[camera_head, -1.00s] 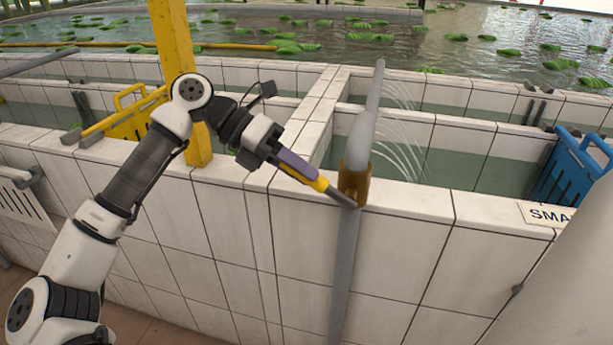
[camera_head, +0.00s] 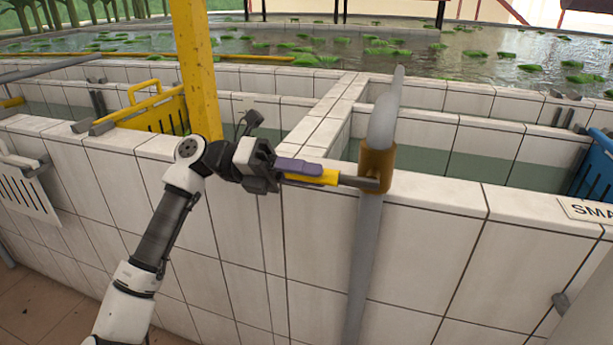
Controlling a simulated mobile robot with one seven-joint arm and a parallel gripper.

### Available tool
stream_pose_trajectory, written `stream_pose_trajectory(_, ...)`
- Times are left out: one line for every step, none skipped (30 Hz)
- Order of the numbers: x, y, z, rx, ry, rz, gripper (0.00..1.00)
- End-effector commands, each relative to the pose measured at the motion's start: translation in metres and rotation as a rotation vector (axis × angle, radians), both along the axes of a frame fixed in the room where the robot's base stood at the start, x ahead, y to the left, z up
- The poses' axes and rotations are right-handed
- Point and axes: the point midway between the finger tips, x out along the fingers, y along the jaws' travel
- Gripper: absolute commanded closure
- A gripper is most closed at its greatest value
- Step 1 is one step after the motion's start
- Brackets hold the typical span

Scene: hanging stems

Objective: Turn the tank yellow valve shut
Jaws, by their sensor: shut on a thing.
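The tank valve has a brass body (camera_head: 376,160) on a grey pipe (camera_head: 366,265) that rises over the tiled wall. Its yellow lever (camera_head: 326,177) sticks out to the left of the body, nearly level and across the upright pipe. My gripper (camera_head: 302,168) is shut on the lever's outer part, with its purple-grey finger lying along the yellow grip. The lever's bare metal end (camera_head: 360,182) shows between the grip and the body. No water jets show from the pale spout (camera_head: 385,115) above the valve.
A yellow post (camera_head: 196,70) stands behind my arm. A yellow slotted basket (camera_head: 158,112) is at left and a blue one (camera_head: 592,165) at right. A sign (camera_head: 588,210) sits on the wall at right. The tank holds floating green plants.

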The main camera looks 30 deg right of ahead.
Motion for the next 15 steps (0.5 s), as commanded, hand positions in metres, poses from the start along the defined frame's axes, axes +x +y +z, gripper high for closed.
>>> stream_pose_trajectory(0.0014, -0.0001, 0.0004, -0.005, 0.009, 0.004, 1.0)
stream_pose_trajectory(0.0013, -0.0002, 0.0004, -0.006, 0.009, 0.004, 1.0)
stream_pose_trajectory(0.0013, -0.0001, 0.0005, -0.006, 0.01, 0.003, 1.0)
stream_pose_trajectory(0.0012, -0.0002, 0.0005, -0.006, 0.01, 0.003, 1.0)
stream_pose_trajectory(0.0012, -0.0002, 0.0005, -0.006, 0.01, 0.003, 1.0)
stream_pose_trajectory(0.0011, -0.0003, 0.0005, -0.006, 0.01, 0.003, 1.0)
stream_pose_trajectory(0.001, -0.0002, 0.0004, -0.006, 0.01, 0.003, 1.0)
stream_pose_trajectory(0.001, -0.0003, 0.0003, -0.006, 0.01, 0.003, 1.0)
stream_pose_trajectory(0.001, -0.0002, 0.0003, -0.005, 0.01, 0.002, 1.0)
stream_pose_trajectory(0.0009, -0.0003, 0.0002, -0.005, 0.01, 0.002, 1.0)
stream_pose_trajectory(0.0009, -0.0003, 0.0001, -0.005, 0.01, 0.002, 1.0)
stream_pose_trajectory(0.0008, -0.0002, 0.0001, -0.005, 0.01, 0.001, 0.72)
stream_pose_trajectory(0.0007, -0.0002, 0.0, -0.005, 0.01, 0.001, 0.68)
stream_pose_trajectory(0.0006, -0.0003, -0.0001, -0.005, 0.009, 0.001, 0.64)
stream_pose_trajectory(0.0004, -0.0002, -0.0002, -0.005, 0.009, 0.001, 0.59)
